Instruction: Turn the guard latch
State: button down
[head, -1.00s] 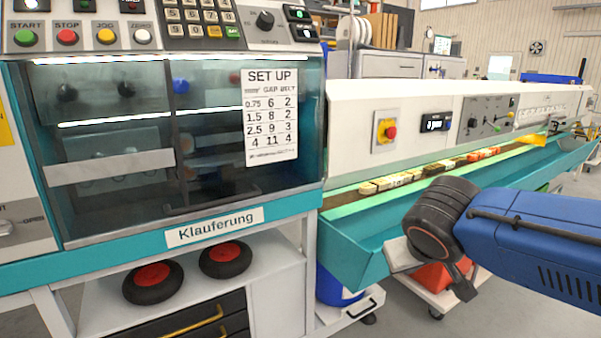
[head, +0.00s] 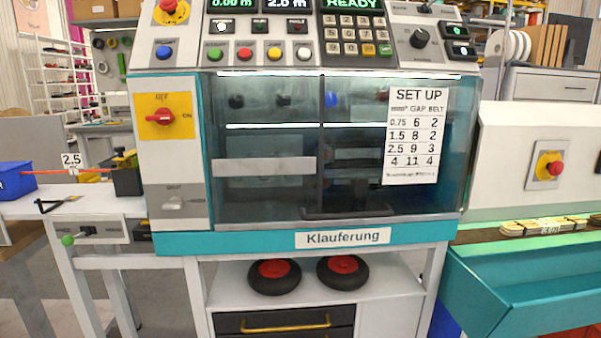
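The machine's guard is a clear window (head: 265,185) over a dark compartment, and it looks shut. A small grey metal latch handle (head: 173,205) sits on the white panel to the left of the window, under a faint label that is too small to read for certain. The handle appears to lie roughly sideways. My gripper is not in view, so I cannot see whether it is open or shut.
Above the latch is a red rotary switch (head: 160,118) on a yellow plate marked OFF and ON. A control panel with buttons (head: 245,54) runs along the top. A teal trough (head: 520,295) juts out at right. A side table (head: 90,205) stands at left.

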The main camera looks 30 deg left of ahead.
aim_at(175, 202)
jog(key=u, duration=1.8)
